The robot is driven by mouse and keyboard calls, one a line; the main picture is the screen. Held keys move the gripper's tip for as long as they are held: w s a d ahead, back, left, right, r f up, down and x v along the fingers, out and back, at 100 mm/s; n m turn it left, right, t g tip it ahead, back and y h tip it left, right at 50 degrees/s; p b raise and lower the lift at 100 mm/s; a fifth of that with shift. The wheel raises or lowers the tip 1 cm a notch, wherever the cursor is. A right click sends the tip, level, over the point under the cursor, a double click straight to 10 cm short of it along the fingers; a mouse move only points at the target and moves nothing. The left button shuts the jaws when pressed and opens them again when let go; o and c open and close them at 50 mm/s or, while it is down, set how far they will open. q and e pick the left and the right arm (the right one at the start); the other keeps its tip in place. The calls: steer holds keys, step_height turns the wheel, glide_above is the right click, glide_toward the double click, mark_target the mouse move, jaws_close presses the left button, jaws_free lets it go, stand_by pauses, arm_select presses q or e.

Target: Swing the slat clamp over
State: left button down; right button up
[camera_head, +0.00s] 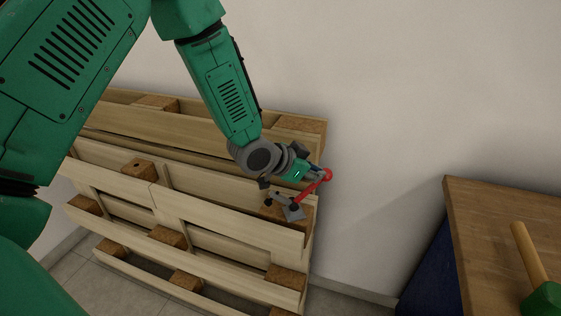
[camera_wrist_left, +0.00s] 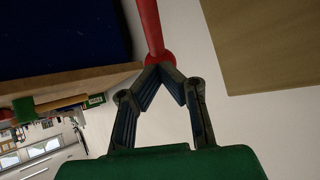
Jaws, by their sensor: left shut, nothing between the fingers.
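The slat clamp (camera_head: 291,211) sits at the right end of the stacked wooden pallets, with a grey metal base and a red lever that ends in a round red knob (camera_head: 327,174). My left gripper (camera_head: 316,173) is at the knob end of the lever. In the left wrist view the red lever (camera_wrist_left: 149,30) comes down to its knob just beyond my left fingertips (camera_wrist_left: 160,68). The fingers are shut with nothing between them, and the tips look close to or touching the knob. My right gripper is in neither view.
The wooden pallets (camera_head: 205,215) lean against a pale wall on the left. A wooden-topped bench (camera_head: 490,220) stands at the right, with a mallet (camera_head: 530,255) on it. Bare wall and floor lie between pallets and bench.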

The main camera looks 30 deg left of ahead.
arm_select(q)
steer(key=shift+w+d+f+g+y+p, duration=0.25)
steer(key=shift+w+d+g+y+p, duration=0.15)
steer(key=shift+w+d+g, duration=0.1)
steer(key=shift+w+d+f, duration=0.15)
steer(key=shift+f, duration=0.2)
steer(key=shift+w+f, duration=0.1)
steer(key=shift+f, duration=0.1)
